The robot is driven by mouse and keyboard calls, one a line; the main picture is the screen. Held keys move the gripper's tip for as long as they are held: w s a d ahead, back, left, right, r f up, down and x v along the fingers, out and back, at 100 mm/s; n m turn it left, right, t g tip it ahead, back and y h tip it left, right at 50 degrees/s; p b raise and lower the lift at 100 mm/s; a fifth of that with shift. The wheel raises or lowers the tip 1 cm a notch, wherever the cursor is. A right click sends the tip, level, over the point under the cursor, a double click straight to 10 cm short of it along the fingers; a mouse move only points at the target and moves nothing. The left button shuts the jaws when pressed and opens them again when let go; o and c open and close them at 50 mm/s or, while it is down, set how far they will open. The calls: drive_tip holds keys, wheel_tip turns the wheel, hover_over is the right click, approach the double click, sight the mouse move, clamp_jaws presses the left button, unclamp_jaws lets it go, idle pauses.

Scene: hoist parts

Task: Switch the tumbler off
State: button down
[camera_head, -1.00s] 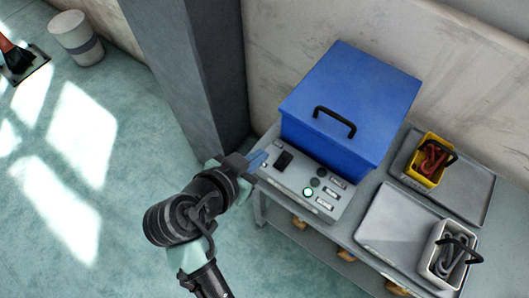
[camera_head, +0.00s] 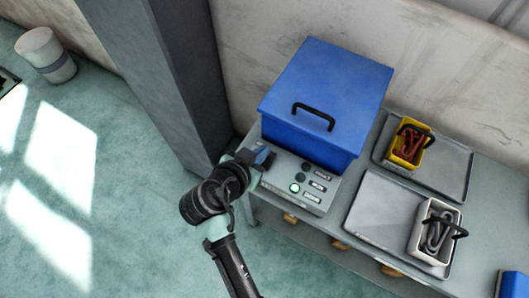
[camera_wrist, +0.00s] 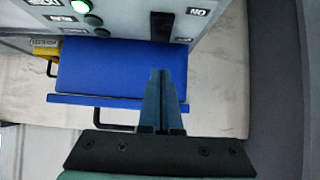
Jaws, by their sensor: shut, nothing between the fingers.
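The tumbler is a machine with a blue lid (camera_head: 335,85) and black handle, on a grey control panel (camera_head: 318,209). A green light (camera_head: 295,188) glows on the panel; it also shows at the top of the wrist view (camera_wrist: 82,6). A black rocker switch (camera_wrist: 131,18) sits on the panel in the wrist view, with an "ON" label (camera_wrist: 197,11) at one side. In the head view my gripper hides the switch. My gripper (camera_head: 267,158) is shut and empty, its blue fingers over the panel's left end. Contact with the switch cannot be told.
A yellow bin (camera_head: 419,158) of red parts and a white bin (camera_head: 418,232) of grey parts stand on trays (camera_head: 376,222) to the right. A grey pillar (camera_head: 165,70) rises behind my arm at the left. Open floor lies left.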

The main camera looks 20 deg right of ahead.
sight(266, 160)
drive_tip(key=f, duration=0.2)
drive_tip(key=d+f, duration=0.1)
drive_tip(key=shift+w+f, duration=0.25)
drive_tip(key=shift+w, duration=0.15)
drive_tip(key=shift+d+f, duration=0.1)
drive_tip(key=shift+f, duration=0.55)
drive_tip(key=shift+w+f, duration=0.1)
drive_tip(key=shift+f, duration=0.15)
drive_tip(key=shift+d+f+b, duration=0.15)
drive_tip(key=shift+f+b, duration=0.05)
drive_tip(key=shift+b, duration=0.3)
drive_tip(key=shift+r, duration=0.15)
drive_tip(key=shift+w, duration=0.1)
